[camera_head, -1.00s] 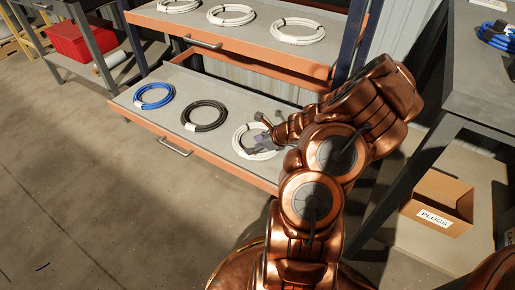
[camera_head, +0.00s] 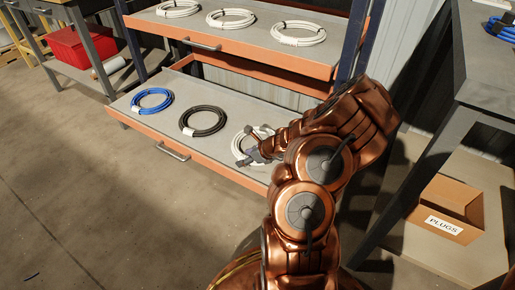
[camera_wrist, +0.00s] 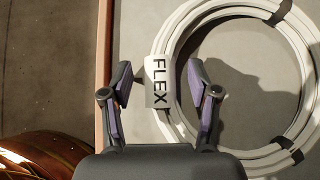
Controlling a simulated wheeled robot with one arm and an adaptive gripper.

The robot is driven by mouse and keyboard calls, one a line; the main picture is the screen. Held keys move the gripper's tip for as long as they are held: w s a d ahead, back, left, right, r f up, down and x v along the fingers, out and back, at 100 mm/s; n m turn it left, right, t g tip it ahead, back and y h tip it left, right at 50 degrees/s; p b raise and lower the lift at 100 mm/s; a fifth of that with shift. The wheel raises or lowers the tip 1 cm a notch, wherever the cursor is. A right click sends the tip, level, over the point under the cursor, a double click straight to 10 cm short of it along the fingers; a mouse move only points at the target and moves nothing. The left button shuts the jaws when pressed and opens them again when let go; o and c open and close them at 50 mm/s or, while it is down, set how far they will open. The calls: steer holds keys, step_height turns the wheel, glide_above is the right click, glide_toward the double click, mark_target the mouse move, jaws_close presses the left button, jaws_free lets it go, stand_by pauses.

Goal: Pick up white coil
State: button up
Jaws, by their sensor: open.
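A white coil (camera_head: 240,142) lies on the lower shelf, at its right end, partly hidden behind my arm. In the wrist view the white coil (camera_wrist: 183,124) has a white label reading FLEX (camera_wrist: 158,82) on its left side and dark ties around it. My gripper (camera_wrist: 158,82) is open, its two fingers on either side of the labelled part of the coil. The right finger shows over the coil's inner opening, the left finger outside it. I cannot tell how far above the shelf the fingertips are. In the head view my gripper (camera_head: 248,152) is over the coil's near left side.
A blue coil (camera_head: 152,109) and a black coil (camera_head: 222,123) lie to the left on the lower shelf (camera_head: 180,88). Several white coils lie on the upper shelf (camera_head: 250,35). A cardboard PLUGS box (camera_head: 462,230) stands at right under a grey table (camera_head: 490,75). A red box (camera_head: 82,45) is far left.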

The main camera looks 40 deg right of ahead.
steer(key=shift+w, duration=0.1)
jaws_close()
stand_by(0.5)
